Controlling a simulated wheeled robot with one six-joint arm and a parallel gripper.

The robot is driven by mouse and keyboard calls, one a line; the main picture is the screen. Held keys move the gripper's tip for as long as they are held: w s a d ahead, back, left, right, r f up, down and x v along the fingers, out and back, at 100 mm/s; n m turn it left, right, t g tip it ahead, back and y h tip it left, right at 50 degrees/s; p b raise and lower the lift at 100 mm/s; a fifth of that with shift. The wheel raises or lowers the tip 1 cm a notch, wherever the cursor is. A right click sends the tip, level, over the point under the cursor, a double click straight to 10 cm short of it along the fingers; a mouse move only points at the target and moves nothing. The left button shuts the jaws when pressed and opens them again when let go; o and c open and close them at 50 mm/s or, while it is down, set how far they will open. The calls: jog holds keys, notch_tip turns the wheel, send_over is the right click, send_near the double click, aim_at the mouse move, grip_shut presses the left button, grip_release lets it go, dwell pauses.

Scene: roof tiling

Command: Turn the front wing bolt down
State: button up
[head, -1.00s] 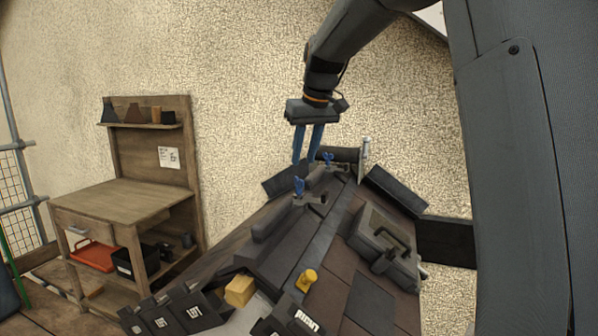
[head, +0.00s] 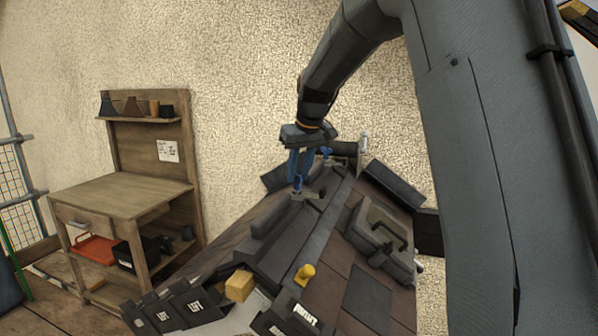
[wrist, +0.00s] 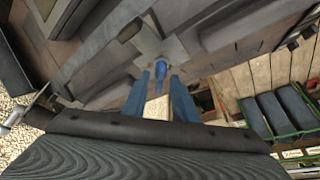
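The front wing bolt (head: 297,185) is blue and stands on a grey clamp on the roof ridge. In the head view my gripper (head: 298,182) is right over it, and the blue fingers partly cover it. In the wrist view the wing bolt (wrist: 160,70) shows between the tips of my two fingers (wrist: 160,80), with a gap visible on each side. The gripper is open; contact with the bolt cannot be told. The rear wing bolt (head: 326,152), also blue, stands farther back along the ridge.
A grey case with a handle (head: 380,232) lies on the right roof slope. A yellow knob-like item (head: 305,273) and a yellow block (head: 239,286) lie toward the front. A wooden workbench (head: 120,190) stands at the left, apart from the roof.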

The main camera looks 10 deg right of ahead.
grip_shut()
